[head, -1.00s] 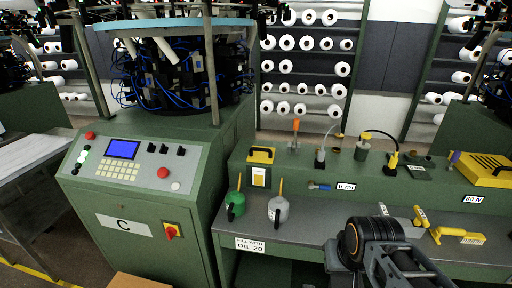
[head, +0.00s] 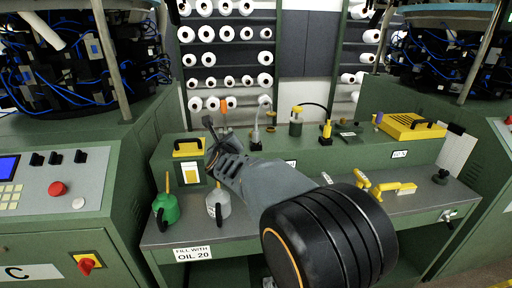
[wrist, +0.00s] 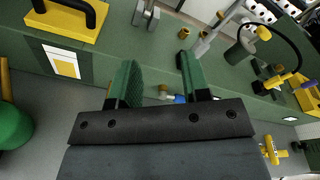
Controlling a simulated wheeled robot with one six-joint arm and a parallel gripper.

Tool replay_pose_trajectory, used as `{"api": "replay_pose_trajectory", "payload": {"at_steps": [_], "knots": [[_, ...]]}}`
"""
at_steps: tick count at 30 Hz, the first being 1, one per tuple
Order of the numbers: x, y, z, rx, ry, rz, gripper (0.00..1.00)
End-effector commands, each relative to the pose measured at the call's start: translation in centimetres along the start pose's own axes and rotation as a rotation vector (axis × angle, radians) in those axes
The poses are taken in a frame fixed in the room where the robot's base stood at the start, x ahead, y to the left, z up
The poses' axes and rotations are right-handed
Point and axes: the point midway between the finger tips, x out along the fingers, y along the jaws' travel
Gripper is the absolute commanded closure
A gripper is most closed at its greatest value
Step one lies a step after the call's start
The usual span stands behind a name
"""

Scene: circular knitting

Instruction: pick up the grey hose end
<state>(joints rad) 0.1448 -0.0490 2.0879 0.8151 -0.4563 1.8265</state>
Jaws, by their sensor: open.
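My gripper (head: 214,138) is over the bench, left of the hose in the head view. Its green-padded fingers (wrist: 156,85) are open. A small blue-and-brass fitting (wrist: 172,97) shows beyond the gap, apart from the pads.
A green oil can (head: 166,210) and a grey oil can (head: 218,204) stand on the lower bench top. Yellow tools (head: 385,188) lie at right.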

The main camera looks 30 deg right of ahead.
Motion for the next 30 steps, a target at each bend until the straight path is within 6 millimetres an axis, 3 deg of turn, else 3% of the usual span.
{"api": "replay_pose_trajectory", "payload": {"at_steps": [1, 3, 9, 21, 30], "knots": [[1.1, -0.6, -1.5, 0.125, 0.010, -0.075, 0.57], [2.1, -1.9, -2.5, 0.289, 0.011, -0.177, 0.57], [3.4, -4.4, -4.6, 0.559, -0.010, -0.358, 0.57], [9.4, -7.4, -5.6, 0.619, -0.018, -0.401, 0.57], [11.4, -8.1, -5.8, 0.618, -0.020, -0.398, 0.57]]}}
